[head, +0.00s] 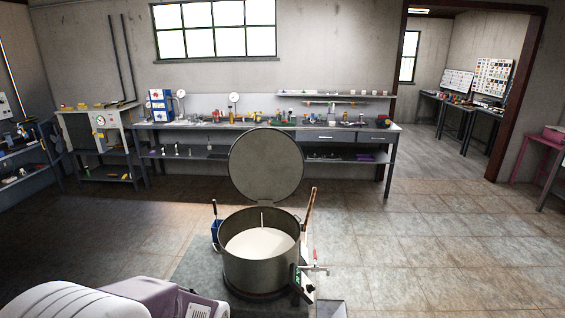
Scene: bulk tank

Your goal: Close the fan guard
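I cannot make out a fan guard for certain in the head view. A round steel tank (260,268) stands in the lower middle with white liquid (259,244) inside. Its round lid (266,166) stands open, upright at the back rim. At the lower left, cut off by the frame edge, are a white ribbed rounded body (75,302) and a greyish-purple housing (160,293) with a white label. I cannot tell whether a guard belongs to them. Neither of my grippers is in view.
A tap (314,267) sticks out at the tank's right, and a blue container (215,231) is at its left. A long workbench (262,126) with tools lines the back wall. The tiled floor (430,240) on the right is clear. A doorway opens at the back right.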

